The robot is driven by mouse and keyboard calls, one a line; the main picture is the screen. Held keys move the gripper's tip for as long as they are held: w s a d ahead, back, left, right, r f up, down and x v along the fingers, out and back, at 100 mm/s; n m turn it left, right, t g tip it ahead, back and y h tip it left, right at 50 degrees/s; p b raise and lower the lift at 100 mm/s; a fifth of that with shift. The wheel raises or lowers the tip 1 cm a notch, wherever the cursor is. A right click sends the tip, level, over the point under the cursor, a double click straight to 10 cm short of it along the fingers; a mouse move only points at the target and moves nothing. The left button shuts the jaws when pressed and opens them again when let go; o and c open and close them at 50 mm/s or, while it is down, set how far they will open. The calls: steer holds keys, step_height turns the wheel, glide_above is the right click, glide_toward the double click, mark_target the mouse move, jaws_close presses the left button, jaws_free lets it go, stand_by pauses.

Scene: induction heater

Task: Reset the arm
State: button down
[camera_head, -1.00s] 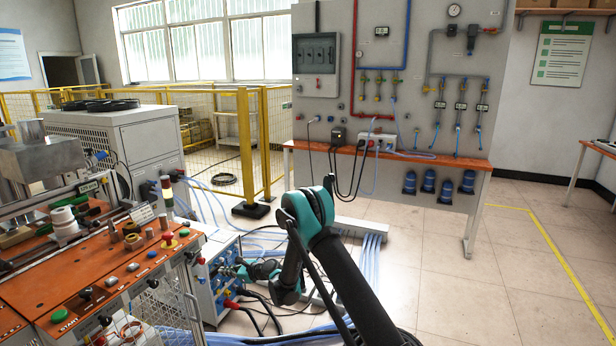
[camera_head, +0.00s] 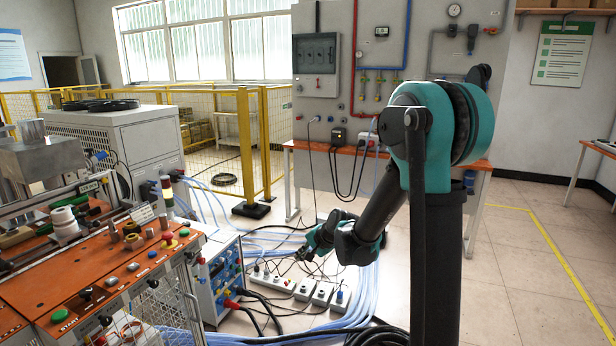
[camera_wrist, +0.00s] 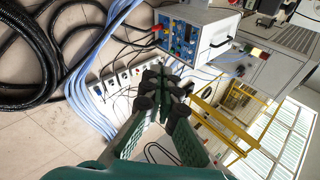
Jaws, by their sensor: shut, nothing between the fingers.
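My gripper (camera_head: 306,252) is at the end of my black and teal arm, in the middle of the head view. It points left and down above the floor, to the right of the blue-and-white power unit (camera_head: 216,278) and apart from it. In the wrist view my gripper (camera_wrist: 160,78) has its fingers together and empty. The power unit (camera_wrist: 190,40) shows beyond them there, with red and yellow plugs on its face.
White power strips (camera_head: 300,288), blue hoses (camera_head: 362,298) and black cables lie on the floor below my arm. The orange-topped control bench (camera_head: 110,262) stands at left. A yellow fence (camera_head: 246,145) and a wall panel (camera_head: 420,60) are behind. Floor at right is clear.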

steer(key=s+d+f+n+h, duration=0.1)
steer(key=s+d+n+h, duration=0.2)
steer(key=s+d, duration=0.7)
steer(key=s+d+f+n+g+h, duration=0.1)
steer(key=s+d+n+h, duration=0.2)
steer(key=s+d, duration=0.8)
steer(key=s+n, duration=0.2)
steer(key=s, duration=0.3)
steer(key=shift+s+d+f+g, duration=0.2)
steer(key=shift+s+f+g, duration=0.1)
steer(key=shift+f, duration=0.1)
steer(key=shift+w, duration=0.1)
stand_by(0.9)
